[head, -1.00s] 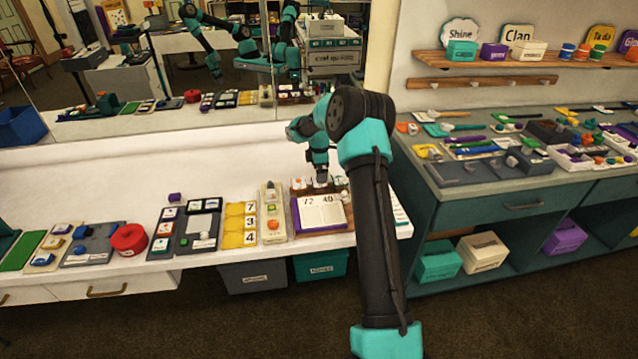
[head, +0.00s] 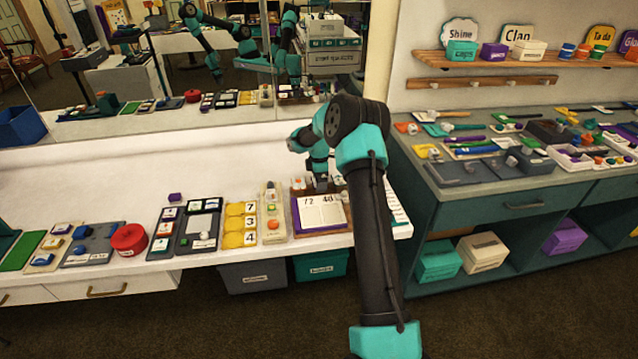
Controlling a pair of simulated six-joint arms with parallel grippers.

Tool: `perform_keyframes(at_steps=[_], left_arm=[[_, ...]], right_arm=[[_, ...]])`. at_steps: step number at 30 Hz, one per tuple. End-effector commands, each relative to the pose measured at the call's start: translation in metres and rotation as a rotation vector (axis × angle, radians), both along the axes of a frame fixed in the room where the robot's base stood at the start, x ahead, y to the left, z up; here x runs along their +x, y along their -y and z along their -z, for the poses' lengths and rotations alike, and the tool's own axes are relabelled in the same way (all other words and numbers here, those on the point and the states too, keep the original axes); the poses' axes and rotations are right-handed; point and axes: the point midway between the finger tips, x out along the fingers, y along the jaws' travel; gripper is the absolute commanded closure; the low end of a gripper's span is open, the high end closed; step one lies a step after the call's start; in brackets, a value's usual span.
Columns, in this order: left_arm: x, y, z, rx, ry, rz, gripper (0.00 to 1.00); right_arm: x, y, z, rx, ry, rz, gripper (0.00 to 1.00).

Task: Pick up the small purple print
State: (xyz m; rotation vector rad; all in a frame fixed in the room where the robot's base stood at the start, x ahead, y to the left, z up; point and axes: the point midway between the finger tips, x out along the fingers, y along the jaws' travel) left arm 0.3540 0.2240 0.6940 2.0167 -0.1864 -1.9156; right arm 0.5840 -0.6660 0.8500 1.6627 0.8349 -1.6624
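A small purple block (head: 175,197) lies alone on the white counter, behind the tray with small picture tiles; whether it is the purple print is not clear. My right gripper (head: 321,186) points down at the wooden rack (head: 297,191) behind the open purple-edged book (head: 321,213). Small pale and orange-topped items stand in the rack beside the fingers. The fingertips are small and partly hidden, so I cannot tell whether they are open or hold anything. My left gripper is not seen directly; a mirror behind the counter shows reflected arms.
The counter's front row holds a red round tin (head: 129,239), a dark tray (head: 198,230), yellow number cards (head: 240,225) and a cream panel (head: 272,212). The counter behind them is mostly bare. A green-grey bench (head: 470,205) with crowded props stands right.

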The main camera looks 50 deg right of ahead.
Motion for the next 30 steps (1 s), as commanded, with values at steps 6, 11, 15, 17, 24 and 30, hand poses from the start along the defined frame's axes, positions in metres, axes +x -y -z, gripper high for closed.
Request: perform_keyframes(at_steps=[6, 11, 15, 17, 24, 30], left_arm=[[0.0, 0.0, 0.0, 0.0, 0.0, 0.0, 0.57], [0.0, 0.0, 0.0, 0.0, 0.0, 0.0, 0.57], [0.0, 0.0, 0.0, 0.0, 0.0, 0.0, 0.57], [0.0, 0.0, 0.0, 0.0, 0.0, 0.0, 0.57], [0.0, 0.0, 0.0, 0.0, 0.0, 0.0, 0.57], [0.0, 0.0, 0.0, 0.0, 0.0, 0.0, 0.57]], right_arm=[[-0.0001, 0.0, 0.0026, 0.0, 0.0, 0.0, 0.0], [-0.0001, 0.0, 0.0042, 0.0, 0.0, 0.0, 0.0], [-0.0001, 0.0001, 0.0046, 0.0, 0.0, 0.0, 0.0], [-0.0001, 0.0001, 0.0046, 0.0, 0.0, 0.0, 0.0], [-0.0001, 0.0, 0.0047, 0.0, 0.0, 0.0, 0.12], [-0.0001, -0.0001, 0.0047, 0.0, 0.0, 0.0, 0.32]])
